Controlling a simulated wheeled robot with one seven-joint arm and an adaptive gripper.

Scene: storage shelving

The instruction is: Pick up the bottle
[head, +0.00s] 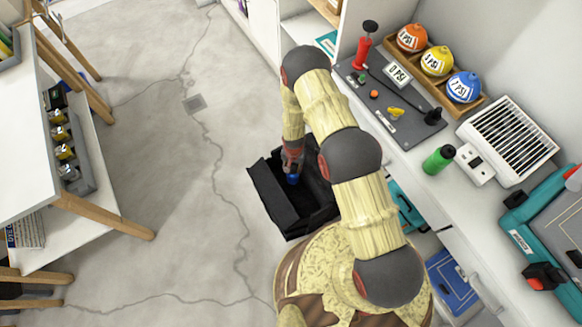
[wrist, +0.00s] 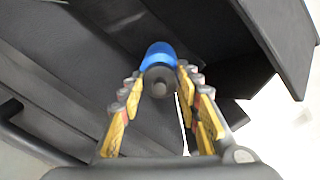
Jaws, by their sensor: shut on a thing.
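A small blue bottle with a dark round end (wrist: 160,56) sits between the fingertips of my gripper (wrist: 159,82) in the wrist view. The fingers close on it from both sides. A green bottle with a black cap (head: 437,161) stands on the counter at the right.
The white counter (head: 425,190) at the right holds a control panel (head: 385,95), a tray of coloured balls (head: 440,68) and a vented white box (head: 508,140). A white table (head: 25,150) stands at the left. The concrete floor (head: 150,200) between is clear.

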